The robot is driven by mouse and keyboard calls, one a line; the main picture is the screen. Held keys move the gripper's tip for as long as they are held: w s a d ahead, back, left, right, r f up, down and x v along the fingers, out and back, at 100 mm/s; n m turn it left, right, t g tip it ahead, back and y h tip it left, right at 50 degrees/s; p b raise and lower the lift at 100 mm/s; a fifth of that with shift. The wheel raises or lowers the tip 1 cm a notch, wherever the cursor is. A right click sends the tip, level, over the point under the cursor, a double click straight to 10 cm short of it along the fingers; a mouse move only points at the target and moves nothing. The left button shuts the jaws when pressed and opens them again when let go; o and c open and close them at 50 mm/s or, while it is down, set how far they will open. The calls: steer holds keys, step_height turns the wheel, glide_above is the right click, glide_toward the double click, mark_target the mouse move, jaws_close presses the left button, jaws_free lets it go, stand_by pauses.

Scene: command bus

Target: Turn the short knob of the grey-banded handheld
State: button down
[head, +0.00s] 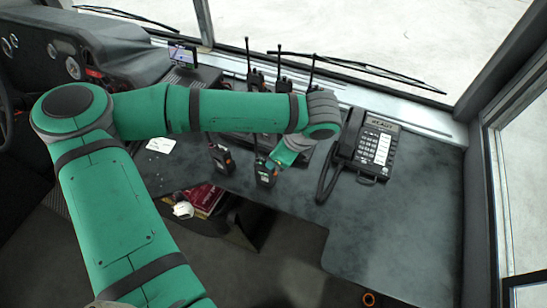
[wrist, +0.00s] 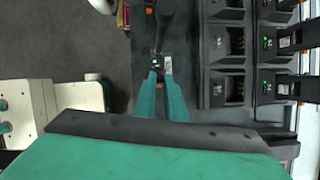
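A dark handheld (head: 265,178) stands at the front of the dash, right of a second handheld (head: 221,158). My gripper (head: 277,163) reaches down to its top from above and partly covers it. In the wrist view, my green fingers (wrist: 160,75) stand a narrow gap apart over the near edge of a handheld (wrist: 167,64) with a small green light. I see nothing clearly held between the fingers. The knob and any grey band are too small or hidden to make out, and I cannot tell whether the fingertips touch.
Several charger slots (wrist: 225,45) lie to the right in the wrist view. Radios with tall antennas, such as one handheld (head: 256,79), stand behind my arm. A desk phone (head: 375,148) with a coiled cord is close on the right. The counter (head: 415,215) beyond is clear.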

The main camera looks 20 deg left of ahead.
steer(key=shift+w+n+g, duration=0.15)
steer(key=shift+n+g, duration=0.45)
steer(key=shift+n, duration=0.8)
steer(key=c, duration=1.8)
jaws_free()
steer(key=shift+r, duration=0.1)
steer(key=v, duration=1)
steer(key=shift+d+r, duration=0.2)
steer(key=shift+r, duration=0.05)
